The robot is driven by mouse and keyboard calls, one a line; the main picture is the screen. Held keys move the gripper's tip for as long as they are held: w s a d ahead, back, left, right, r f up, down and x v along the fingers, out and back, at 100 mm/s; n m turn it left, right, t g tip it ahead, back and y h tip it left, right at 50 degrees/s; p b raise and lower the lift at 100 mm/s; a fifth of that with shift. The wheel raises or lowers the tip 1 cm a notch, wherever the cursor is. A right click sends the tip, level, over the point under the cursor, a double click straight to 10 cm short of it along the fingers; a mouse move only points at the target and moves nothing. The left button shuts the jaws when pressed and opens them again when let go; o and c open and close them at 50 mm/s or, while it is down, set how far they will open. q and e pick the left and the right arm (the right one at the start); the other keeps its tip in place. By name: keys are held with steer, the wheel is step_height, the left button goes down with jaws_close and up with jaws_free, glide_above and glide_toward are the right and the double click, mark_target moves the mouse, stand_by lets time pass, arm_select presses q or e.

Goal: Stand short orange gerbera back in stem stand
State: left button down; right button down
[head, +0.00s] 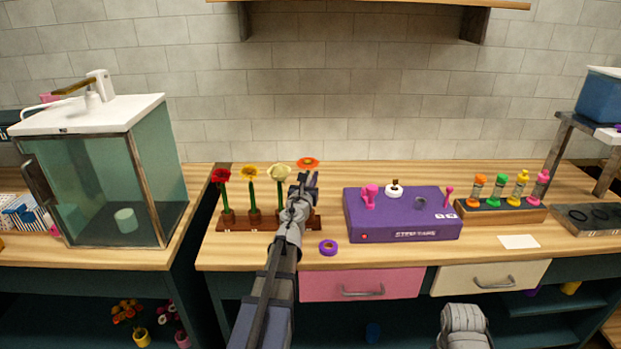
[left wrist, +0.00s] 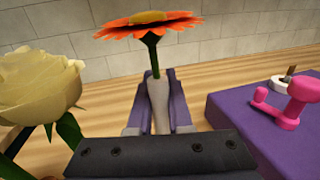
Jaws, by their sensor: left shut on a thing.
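The orange gerbera (head: 308,162) is upright above my left gripper (head: 304,184). The brown stem stand (head: 231,224) is on the counter, partly hidden behind my left arm. My gripper is over its right end. The gerbera's lower stem is hidden, so I cannot tell whether it touches the stand.
Red (head: 221,176), yellow (head: 250,173) and cream (head: 279,173) flowers stand in the stand; the cream one is close left of my gripper. A purple machine (head: 402,226) with pink parts is to the right.

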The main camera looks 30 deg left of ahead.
arm_select(q)
steer(key=shift+f+b, duration=0.85)
stand_by(0.7)
steer(key=c, duration=0.8)
jaws_free()
steer(key=shift+o, duration=0.6)
steer(key=o, duration=0.5)
steer(key=shift+s, duration=0.1)
steer(key=v, duration=0.9)
steer(key=shift+r, duration=0.1)
stand_by(0.5)
